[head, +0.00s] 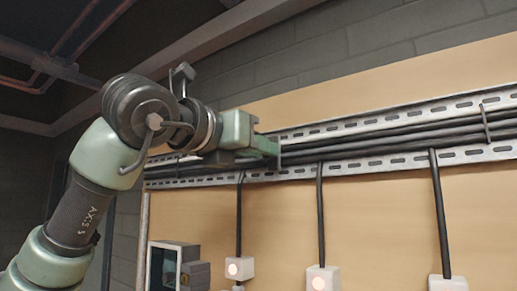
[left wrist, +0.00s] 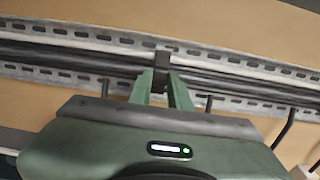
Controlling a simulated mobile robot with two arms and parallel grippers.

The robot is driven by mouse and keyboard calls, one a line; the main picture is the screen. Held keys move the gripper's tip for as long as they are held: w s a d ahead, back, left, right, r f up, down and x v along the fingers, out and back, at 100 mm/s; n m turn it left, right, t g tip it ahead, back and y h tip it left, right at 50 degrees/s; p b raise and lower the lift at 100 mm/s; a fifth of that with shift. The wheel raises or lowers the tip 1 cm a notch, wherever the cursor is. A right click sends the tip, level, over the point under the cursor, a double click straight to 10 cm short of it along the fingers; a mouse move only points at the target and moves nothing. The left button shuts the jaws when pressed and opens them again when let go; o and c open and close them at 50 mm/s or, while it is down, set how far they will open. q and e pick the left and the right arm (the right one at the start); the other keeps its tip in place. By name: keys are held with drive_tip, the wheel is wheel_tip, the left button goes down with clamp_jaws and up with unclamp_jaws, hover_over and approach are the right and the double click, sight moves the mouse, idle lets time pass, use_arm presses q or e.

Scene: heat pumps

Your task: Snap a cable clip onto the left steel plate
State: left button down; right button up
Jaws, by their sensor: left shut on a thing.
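My left gripper (head: 273,147) is at the cable run on the wall and is shut on a small dark cable clip (left wrist: 162,58). In the left wrist view, the two green fingers (left wrist: 163,82) reach up to the clip, which overlaps the black cables (left wrist: 215,82). I cannot tell whether the clip is seated. The cables (head: 375,138) run between two slotted steel strips, an upper one (head: 380,117) and a lower one (head: 395,162). I cannot tell which part is the left steel plate. My right gripper is not in view.
Another clip (head: 485,122) spans the cables at the right. Single cables drop to white boxes with lit buttons (head: 322,280) on the tan board (head: 390,220). A grey box with a dark window (head: 165,267) stands at lower left.

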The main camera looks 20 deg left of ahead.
use_arm(q)
drive_tip(key=shift+w, duration=0.2)
idle(0.6)
drive_tip(key=c, duration=1.4)
unclamp_jaws()
drive_tip(key=shift+w+d, duration=0.1)
drive_tip(key=shift+w, duration=0.05)
drive_tip(key=b+v, duration=0.4)
drive_tip(key=v, duration=1)
